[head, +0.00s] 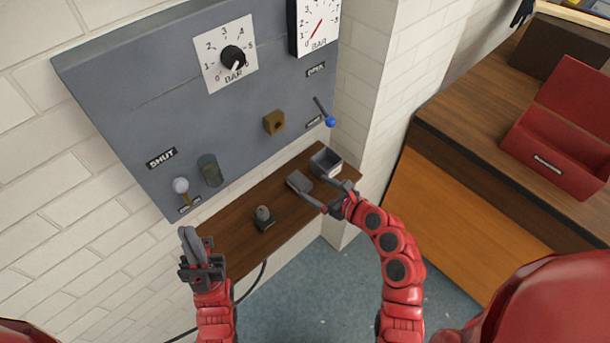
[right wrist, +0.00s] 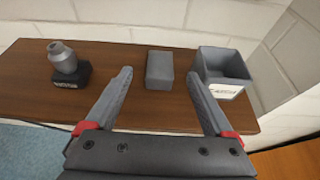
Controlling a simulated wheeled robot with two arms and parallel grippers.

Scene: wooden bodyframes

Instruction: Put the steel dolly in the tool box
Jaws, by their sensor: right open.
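A plain grey block, which looks like the steel dolly, lies on the brown wooden shelf; it shows in the head view (head: 299,181) and the right wrist view (right wrist: 159,70). My right gripper (head: 312,187) is open and empty, its fingers pointing at the block. In the right wrist view the block is ahead, in the gap between the fingertips (right wrist: 160,78). No contact shows. The red tool box (head: 555,155) stands with its lid up on the wooden bench at the right. My left gripper (head: 190,235) is left of the shelf, its fingers close together, with nothing visible in it.
A grey open-topped bin (right wrist: 222,70) stands right of the block. A grey piece on a dark labelled base (right wrist: 66,68) stands at the left on the shelf (right wrist: 120,60). A grey panel (head: 150,110) with gauges, knobs and a blue-tipped lever rises behind. A white pillar separates shelf and bench (head: 470,110).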

